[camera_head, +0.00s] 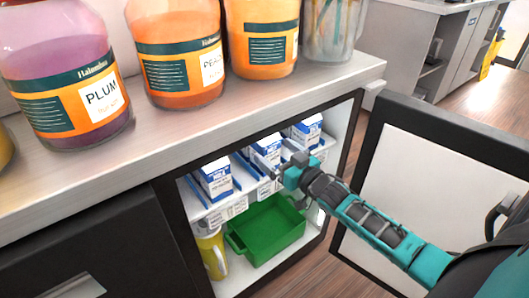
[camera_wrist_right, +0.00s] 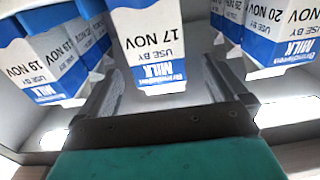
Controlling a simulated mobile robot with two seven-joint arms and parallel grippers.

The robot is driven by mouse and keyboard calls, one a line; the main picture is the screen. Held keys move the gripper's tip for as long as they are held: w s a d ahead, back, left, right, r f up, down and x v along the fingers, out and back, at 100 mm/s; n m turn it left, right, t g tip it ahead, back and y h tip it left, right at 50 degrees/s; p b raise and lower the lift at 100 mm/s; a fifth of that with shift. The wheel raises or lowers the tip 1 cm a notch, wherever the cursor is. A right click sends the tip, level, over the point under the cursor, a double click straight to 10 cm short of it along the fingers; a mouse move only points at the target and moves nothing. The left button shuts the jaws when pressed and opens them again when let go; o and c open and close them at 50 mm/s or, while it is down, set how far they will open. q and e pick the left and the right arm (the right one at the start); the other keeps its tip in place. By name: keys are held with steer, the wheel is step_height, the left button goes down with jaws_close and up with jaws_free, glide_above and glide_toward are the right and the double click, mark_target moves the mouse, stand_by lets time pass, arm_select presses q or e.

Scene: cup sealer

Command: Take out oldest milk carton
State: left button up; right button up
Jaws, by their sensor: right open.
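Blue and white milk cartons stand on the upper shelf of the open fridge, with a left carton (camera_head: 214,178), a middle carton (camera_head: 267,149) and a right carton (camera_head: 305,130) at the front. In the right wrist view, lettering is upside down. A carton marked 17 NOV (camera_wrist_right: 148,42) is central, between the open fingers of my right gripper (camera_wrist_right: 160,88). A 19 NOV carton (camera_wrist_right: 40,65) is at left and a 20 NOV carton (camera_wrist_right: 282,38) at right. In the head view my right gripper (camera_head: 292,168) is at the middle carton, partly covering it. My left gripper is out of view.
The fridge door (camera_head: 400,165) stands open at right, beside my right arm. Large jars, including a plum jar (camera_head: 65,75), stand on the counter (camera_head: 180,130) above.

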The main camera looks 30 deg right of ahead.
mark_target(265, 141)
steer(key=shift+w+a+r+b, duration=0.1)
steer(key=shift+w+b, duration=0.3)
steer(key=shift+w, duration=1.05)
steer(key=shift+w+a+b, duration=0.1)
steer(key=shift+w+b, duration=0.25)
steer(key=shift+w, duration=1.05)
steer(key=c, duration=1.5)
steer(key=shift+o, duration=0.2)
steer(key=shift+r, duration=0.15)
